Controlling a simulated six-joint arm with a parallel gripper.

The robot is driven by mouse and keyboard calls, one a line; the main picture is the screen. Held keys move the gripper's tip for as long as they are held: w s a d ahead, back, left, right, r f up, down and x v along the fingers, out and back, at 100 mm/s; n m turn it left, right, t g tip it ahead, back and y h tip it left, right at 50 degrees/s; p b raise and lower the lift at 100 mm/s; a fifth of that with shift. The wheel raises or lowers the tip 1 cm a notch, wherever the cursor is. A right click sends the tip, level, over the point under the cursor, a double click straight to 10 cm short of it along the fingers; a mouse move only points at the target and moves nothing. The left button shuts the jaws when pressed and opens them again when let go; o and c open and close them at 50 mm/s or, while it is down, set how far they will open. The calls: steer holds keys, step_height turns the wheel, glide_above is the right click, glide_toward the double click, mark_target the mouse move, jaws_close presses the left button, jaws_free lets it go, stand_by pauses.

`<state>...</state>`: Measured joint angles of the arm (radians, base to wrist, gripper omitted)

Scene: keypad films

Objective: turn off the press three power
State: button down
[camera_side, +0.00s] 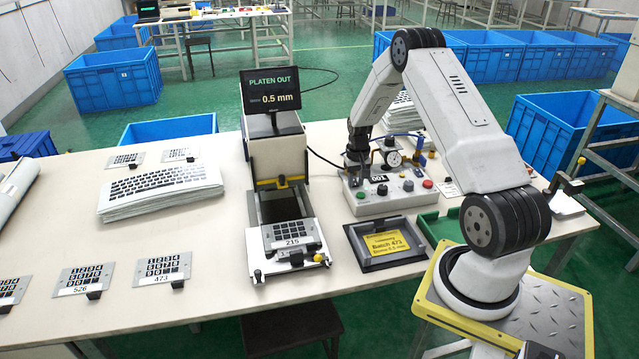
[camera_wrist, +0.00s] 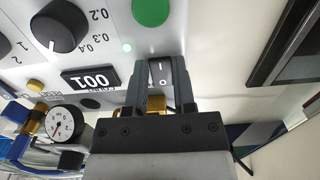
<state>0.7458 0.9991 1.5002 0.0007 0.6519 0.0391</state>
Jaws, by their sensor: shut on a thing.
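The press control box (camera_side: 400,203) is a pale grey panel with knobs, coloured buttons and a counter on the table. My gripper (camera_side: 355,160) is down at its left end. In the wrist view my gripper (camera_wrist: 159,80) has its two dark fingers on either side of a black rocker switch (camera_wrist: 159,72) marked I and O, shut on it. Which side of the rocker is pressed in, I cannot tell.
A gauge (camera_side: 393,159) and blue hoses stand behind the box. A dark-framed sign (camera_side: 386,243) reading Batch 473 lies in front. Plates 473 (camera_side: 163,268) and 526 (camera_side: 84,279) and a stack of keypad films (camera_side: 160,188) lie left. Table space between them is clear.

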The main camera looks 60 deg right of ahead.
steer(key=shift+d, duration=0.1)
steer(key=shift+w+d+g+y, duration=0.1)
steer(key=shift+w+g+y, duration=0.1)
steer(key=shift+g+y, duration=0.7)
steer(key=shift+r, duration=0.1)
steer(key=shift+c, duration=2.2)
jaws_free()
steer(key=shift+r, duration=0.15)
steer(key=shift+v, duration=3.8)
steer(key=shift+w+d, duration=0.1)
